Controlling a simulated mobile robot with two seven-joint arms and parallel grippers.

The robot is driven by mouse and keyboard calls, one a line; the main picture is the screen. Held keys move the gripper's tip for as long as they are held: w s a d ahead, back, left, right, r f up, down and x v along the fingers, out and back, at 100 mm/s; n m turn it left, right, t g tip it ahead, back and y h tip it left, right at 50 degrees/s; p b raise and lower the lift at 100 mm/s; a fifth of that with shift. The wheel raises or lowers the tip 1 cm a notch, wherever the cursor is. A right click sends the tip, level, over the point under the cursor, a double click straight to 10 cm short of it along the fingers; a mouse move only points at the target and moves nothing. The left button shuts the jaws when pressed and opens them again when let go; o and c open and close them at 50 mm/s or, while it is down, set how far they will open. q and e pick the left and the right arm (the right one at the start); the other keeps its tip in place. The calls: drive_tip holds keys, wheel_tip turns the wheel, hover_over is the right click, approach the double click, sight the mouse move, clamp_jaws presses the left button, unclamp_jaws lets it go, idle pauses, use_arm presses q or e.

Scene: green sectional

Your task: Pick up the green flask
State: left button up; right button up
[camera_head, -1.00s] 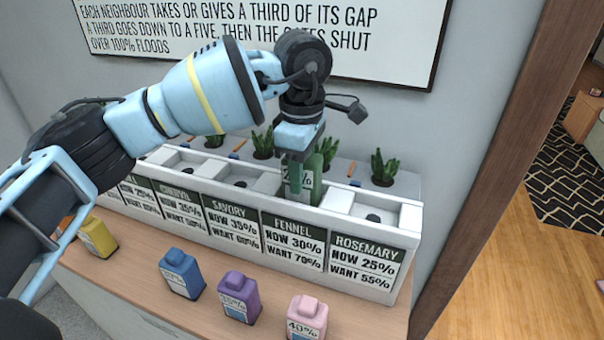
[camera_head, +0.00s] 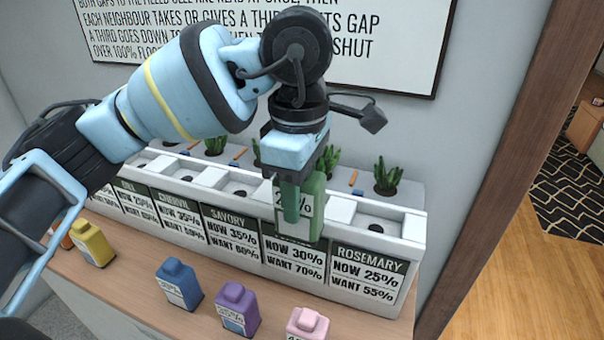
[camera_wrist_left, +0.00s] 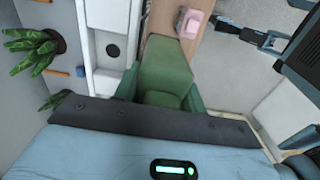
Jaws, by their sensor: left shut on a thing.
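The green flask (camera_head: 313,215) has a white label with a percentage, partly covered by a gripper finger. My left gripper (camera_head: 301,205) is shut on it. The flask hangs upright in front of the planter's fennel section and covers part of the fennel sign. In the left wrist view the green flask (camera_wrist_left: 165,72) sits between the two green fingers (camera_wrist_left: 160,95). My right gripper is not clearly in the head view; a dark and light-blue arm part shows at the upper right of the wrist view.
A white planter (camera_head: 411,228) with labelled sections and several plants stands behind. On the wooden counter stand a yellow flask (camera_head: 94,243), a blue flask (camera_head: 179,284), a purple flask (camera_head: 238,308) and a pink flask (camera_head: 307,324). A lettered board (camera_head: 400,45) hangs on the wall.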

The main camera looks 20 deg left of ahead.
use_arm(q)
drive_tip(key=s+d, duration=0.2)
drive_tip(key=s, duration=0.4)
drive_tip(key=shift+s+r, duration=0.35)
use_arm(e)
drive_tip(key=shift+s+f, duration=0.25)
drive_tip(key=shift+s, duration=0.1)
